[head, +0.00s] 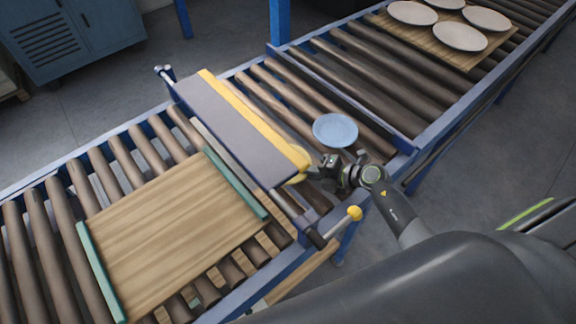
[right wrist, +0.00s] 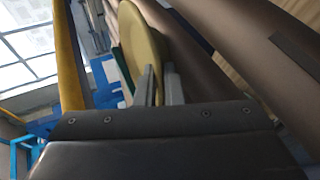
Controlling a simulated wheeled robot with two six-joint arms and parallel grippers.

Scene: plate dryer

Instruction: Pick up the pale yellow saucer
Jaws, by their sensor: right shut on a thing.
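The pale yellow saucer (right wrist: 143,42) stands on edge in the right wrist view, with its rim between the two fingers of my right gripper (right wrist: 158,88). My right gripper is shut on it. I cannot tell whether the saucer touches the rollers. My left gripper is not in view.
A light blue plate (head: 335,130) lies on the rollers just beyond my right gripper. The grey and yellow barrier (head: 240,125) crosses the conveyor. A wooden board with green edge strips (head: 175,225) lies at left. Several pale plates sit on a wooden board (head: 455,57) at the far right.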

